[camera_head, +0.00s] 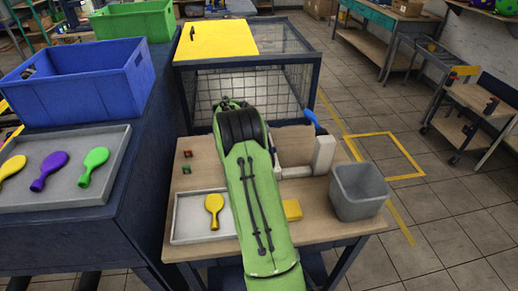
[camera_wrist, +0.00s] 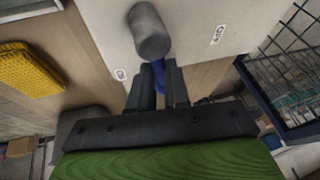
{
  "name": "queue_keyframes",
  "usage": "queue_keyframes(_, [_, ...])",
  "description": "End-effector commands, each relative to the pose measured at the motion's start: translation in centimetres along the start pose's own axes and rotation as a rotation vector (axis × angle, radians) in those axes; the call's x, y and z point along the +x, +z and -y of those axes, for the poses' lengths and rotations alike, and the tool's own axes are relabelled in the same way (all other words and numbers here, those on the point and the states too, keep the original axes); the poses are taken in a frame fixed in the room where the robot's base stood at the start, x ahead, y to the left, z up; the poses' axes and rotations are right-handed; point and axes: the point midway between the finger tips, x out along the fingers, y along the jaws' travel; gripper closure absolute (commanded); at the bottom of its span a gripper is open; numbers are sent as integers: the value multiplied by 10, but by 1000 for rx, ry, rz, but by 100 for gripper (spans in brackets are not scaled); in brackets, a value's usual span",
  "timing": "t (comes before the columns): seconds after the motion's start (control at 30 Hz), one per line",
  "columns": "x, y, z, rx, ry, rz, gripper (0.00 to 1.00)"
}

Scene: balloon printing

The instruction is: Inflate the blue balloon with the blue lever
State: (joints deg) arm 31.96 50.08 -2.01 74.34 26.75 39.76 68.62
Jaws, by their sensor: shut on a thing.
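My gripper (camera_wrist: 161,84) is shut on a blue piece (camera_wrist: 158,74), which looks like the blue balloon. Only slivers of it show between and beside the dark fingers. The fingertips are close by the grey round nozzle (camera_wrist: 149,31) of the white machine (camera_wrist: 215,25). I cannot tell whether the balloon is on the nozzle. In the head view my green arm hides the gripper and the balloon. The blue lever (camera_head: 311,117) sticks up tilted at the white machine (camera_head: 323,154), apart from my visible arm.
A yellow balloon (camera_head: 214,204) lies in a small tray (camera_head: 186,216) on the wooden table (camera_head: 202,160). A yellow block (camera_head: 292,210) and grey bin (camera_head: 359,190) stand right of my arm. A caged box (camera_head: 300,84) is behind. Several balloons lie in the left tray (camera_head: 86,201).

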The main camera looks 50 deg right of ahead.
Motion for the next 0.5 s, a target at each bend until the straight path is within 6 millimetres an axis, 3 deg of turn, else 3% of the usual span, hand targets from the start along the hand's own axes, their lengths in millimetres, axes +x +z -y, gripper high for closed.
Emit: queue_keyframes(0.5, [-2,2,-5,172,72,-36,100])
